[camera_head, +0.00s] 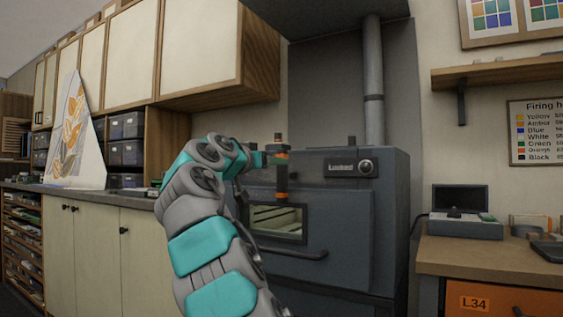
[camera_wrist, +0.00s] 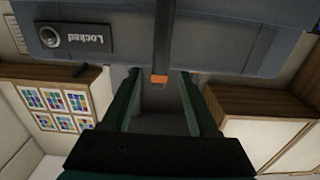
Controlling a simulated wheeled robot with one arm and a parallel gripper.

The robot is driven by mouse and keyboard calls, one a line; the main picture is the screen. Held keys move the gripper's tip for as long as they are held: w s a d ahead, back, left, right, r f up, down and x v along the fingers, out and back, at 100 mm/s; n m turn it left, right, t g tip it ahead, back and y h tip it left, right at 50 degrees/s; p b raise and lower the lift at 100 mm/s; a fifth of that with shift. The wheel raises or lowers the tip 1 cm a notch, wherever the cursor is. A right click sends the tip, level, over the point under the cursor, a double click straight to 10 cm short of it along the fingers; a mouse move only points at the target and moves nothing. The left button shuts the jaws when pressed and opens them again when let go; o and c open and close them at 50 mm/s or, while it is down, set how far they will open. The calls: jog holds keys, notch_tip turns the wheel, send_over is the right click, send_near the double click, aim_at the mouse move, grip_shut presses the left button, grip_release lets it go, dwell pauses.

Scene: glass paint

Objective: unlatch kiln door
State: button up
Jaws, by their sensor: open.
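The dark grey kiln (camera_head: 340,215) stands against the wall, its door shut, with a window and a horizontal handle (camera_head: 300,252). A small panel on its upper front (camera_head: 343,169) reads "Locked", beside a round knob (camera_head: 366,167); the panel shows upside down in the wrist view (camera_wrist: 83,38). An upright dark latch bar with orange bands (camera_head: 281,180) stands at the kiln's front. My gripper (camera_head: 264,160) is at the bar's upper part. In the wrist view, my open fingers (camera_wrist: 160,82) lie either side of the bar's orange end (camera_wrist: 159,79), with gaps. Contact cannot be told.
A cream cabinet run with a counter (camera_head: 95,245) stands left of the kiln. Wall cupboards (camera_head: 200,55) hang above it. A wooden bench (camera_head: 490,255) with a small device (camera_head: 465,226) is at right. A flue pipe (camera_head: 373,90) rises behind the kiln.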

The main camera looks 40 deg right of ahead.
jog(key=shift+p+x, duration=0.9)
jog(key=shift+x, duration=1.8)
grip_shut()
